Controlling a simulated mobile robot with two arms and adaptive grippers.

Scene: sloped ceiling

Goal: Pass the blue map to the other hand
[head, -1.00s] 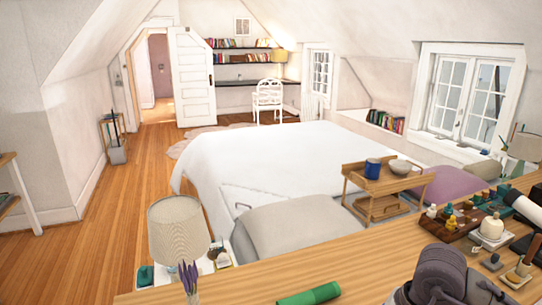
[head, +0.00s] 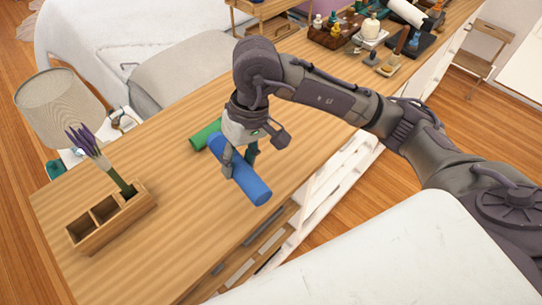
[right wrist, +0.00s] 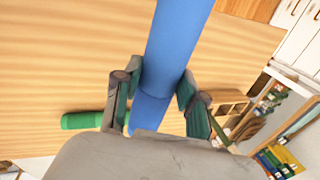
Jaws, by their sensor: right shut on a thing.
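The blue map (head: 256,186) is a rolled blue tube, tilted across the picture over the wooden counter. My right gripper (head: 240,166) is shut on it, one finger on each side near its middle. In the right wrist view the map (right wrist: 176,45) runs up between the two fingers of the gripper (right wrist: 158,108). How high the map is above the counter is hard to tell. My left gripper is not in view.
A green roll (head: 204,134) lies on the counter (head: 160,250) just behind the map. A wooden box (head: 110,220) with purple flowers stands at left. Several bottles and a board (head: 336,35) stand farther back. The counter's front left is clear.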

